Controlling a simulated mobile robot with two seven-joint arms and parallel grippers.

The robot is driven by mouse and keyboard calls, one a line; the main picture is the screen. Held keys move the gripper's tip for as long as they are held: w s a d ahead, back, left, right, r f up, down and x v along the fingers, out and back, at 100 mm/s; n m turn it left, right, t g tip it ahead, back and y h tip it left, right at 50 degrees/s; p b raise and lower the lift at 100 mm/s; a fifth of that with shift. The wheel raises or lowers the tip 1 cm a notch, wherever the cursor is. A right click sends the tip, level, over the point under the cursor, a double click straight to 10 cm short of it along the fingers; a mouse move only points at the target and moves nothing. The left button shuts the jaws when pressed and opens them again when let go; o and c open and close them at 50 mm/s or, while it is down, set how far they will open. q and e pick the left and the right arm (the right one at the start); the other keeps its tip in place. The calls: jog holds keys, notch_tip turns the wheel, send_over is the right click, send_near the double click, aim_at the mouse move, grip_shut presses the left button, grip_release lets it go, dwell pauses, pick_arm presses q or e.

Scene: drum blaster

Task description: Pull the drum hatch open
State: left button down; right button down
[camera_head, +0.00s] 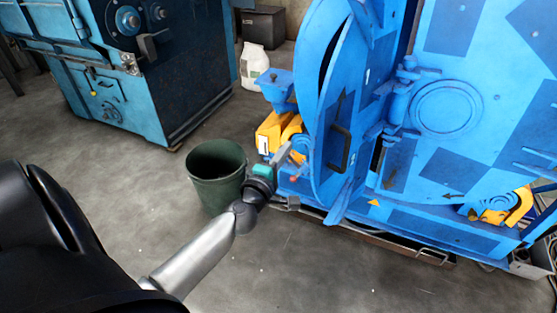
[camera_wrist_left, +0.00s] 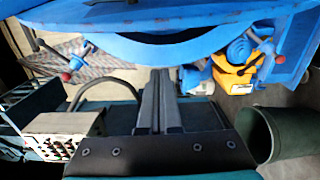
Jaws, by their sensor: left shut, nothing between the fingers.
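The drum hatch (camera_head: 328,165) is a blue round door on the big blue machine. In the head view it stands swung out at an angle from the machine body, with a black handle (camera_head: 340,148) on its face. My left gripper (camera_head: 283,154) is just left of the hatch's edge, apart from the handle. In the left wrist view its two fingers (camera_wrist_left: 159,88) are together with nothing between them. The blue curved edge of the hatch (camera_wrist_left: 140,48) crosses the top of that view, just beyond the fingertips; contact cannot be told. My right gripper is not in view.
A dark green bin (camera_head: 216,178) stands on the floor beside my left forearm. Yellow-orange parts (camera_head: 277,132) sit at the machine's base by the hatch. A blue-teal machine (camera_head: 150,80) and a white bag (camera_head: 254,65) stand behind. The front floor is clear.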

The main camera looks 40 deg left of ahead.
pick_arm(q)
jog(key=shift+w+d+r, duration=0.1)
jog(key=shift+w+d, duration=1.3)
jog(key=shift+d, duration=0.2)
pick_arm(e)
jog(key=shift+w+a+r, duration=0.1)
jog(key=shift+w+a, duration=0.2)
